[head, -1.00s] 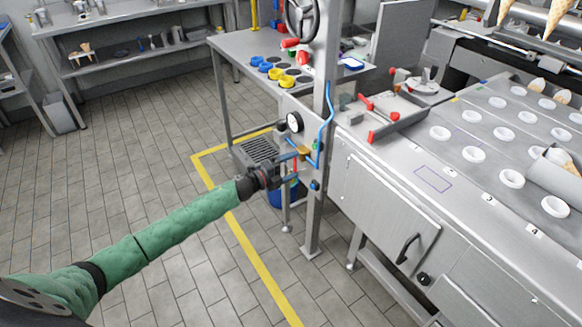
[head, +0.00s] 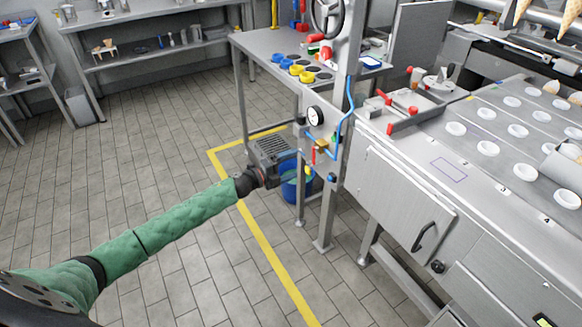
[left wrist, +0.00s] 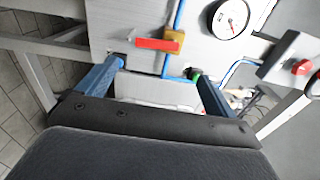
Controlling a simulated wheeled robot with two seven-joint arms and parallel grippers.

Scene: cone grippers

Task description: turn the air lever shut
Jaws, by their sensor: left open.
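The air lever (head: 313,156) is a small red handle on a brass valve (head: 321,144), on the grey panel below the pressure gauge. In the head view it hangs down from the valve. In the left wrist view the red lever (left wrist: 157,43) lies crosswise to the blue air line, beside the brass valve (left wrist: 175,40). My left gripper (head: 289,173) is just left of and below the lever. In the left wrist view its two blue fingers (left wrist: 156,85) are spread wide with nothing between them, and the lever is beyond them. My right gripper is not in view.
The round gauge (head: 315,116) and blue hose (head: 350,108) are close by the valve. A blue bucket (head: 292,188) stands behind my gripper. The steel machine (head: 400,200) fills the right side. The tiled floor (head: 130,170) at left is clear.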

